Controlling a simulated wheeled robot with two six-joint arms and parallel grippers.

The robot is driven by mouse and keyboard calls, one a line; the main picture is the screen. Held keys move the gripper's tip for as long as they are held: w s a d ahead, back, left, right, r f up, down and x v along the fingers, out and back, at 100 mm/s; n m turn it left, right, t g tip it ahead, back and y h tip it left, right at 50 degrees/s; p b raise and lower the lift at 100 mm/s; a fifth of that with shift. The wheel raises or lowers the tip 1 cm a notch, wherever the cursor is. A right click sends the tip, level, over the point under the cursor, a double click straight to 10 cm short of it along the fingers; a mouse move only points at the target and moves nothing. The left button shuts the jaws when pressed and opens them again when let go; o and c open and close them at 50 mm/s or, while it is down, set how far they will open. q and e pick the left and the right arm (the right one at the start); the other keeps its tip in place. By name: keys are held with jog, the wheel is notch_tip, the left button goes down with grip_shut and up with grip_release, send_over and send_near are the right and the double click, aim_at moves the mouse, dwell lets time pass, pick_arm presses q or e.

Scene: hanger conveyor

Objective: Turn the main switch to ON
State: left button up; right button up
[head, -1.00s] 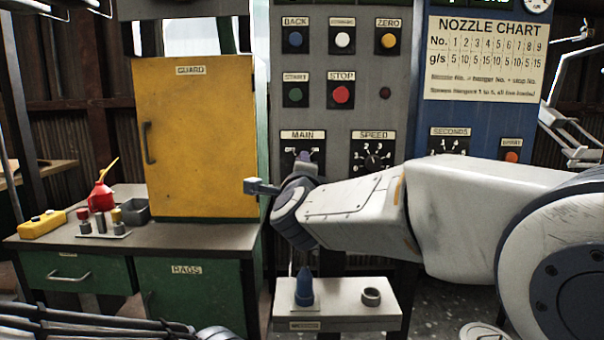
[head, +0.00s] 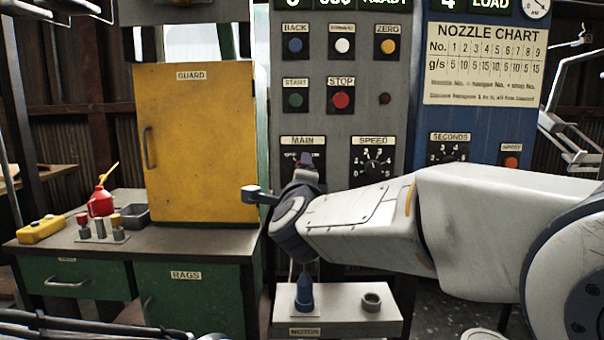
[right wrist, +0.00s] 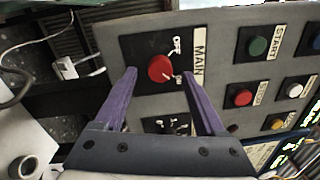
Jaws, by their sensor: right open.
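The main switch is a red round knob (right wrist: 160,68) on a black plate under a MAIN label (right wrist: 199,54) on the grey panel. A white mark on the knob points toward the lower of two small white markings, too small to read. In the head view the switch plate (head: 287,156) is partly hidden behind my right gripper (head: 306,160). In the right wrist view my right gripper (right wrist: 158,72) is open, its purple fingers on either side of the knob with gaps visible. How near the fingertips are to the plate is unclear. My left gripper is not seen.
A SPEED dial (head: 373,160) sits right of the main switch, with START (head: 295,99) and STOP (head: 341,100) buttons above. A grey shelf (head: 345,325) with a blue cone (head: 304,292) is below my right arm. A yellow guard cabinet (head: 195,140) stands left.

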jog(key=s, duration=0.9)
jog(key=shift+f, duration=0.25)
jog(key=shift+f, duration=0.1)
